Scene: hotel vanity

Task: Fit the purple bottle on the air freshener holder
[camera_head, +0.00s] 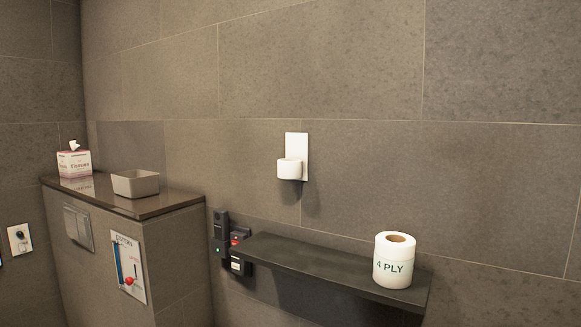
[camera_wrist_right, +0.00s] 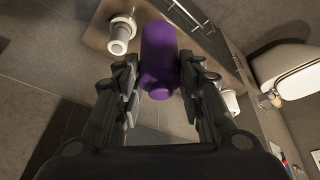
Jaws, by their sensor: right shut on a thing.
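The air freshener holder (camera_head: 291,168) is a white wall plate with a round white cup at its lower part, fixed to the tiled wall in the head view. The purple bottle (camera_wrist_right: 159,58) shows in the right wrist view. My right gripper (camera_wrist_right: 160,80) is shut on the purple bottle, with one finger on each side of it. Neither gripper nor the bottle shows in the head view. My left gripper is not in view.
A dark shelf (camera_head: 320,265) below the holder carries a 4 PLY paper roll (camera_head: 394,260) at its right end. A tissue box (camera_head: 74,162) and a beige bin (camera_head: 135,183) stand on the left ledge (camera_head: 165,203). The wall around the holder is clear.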

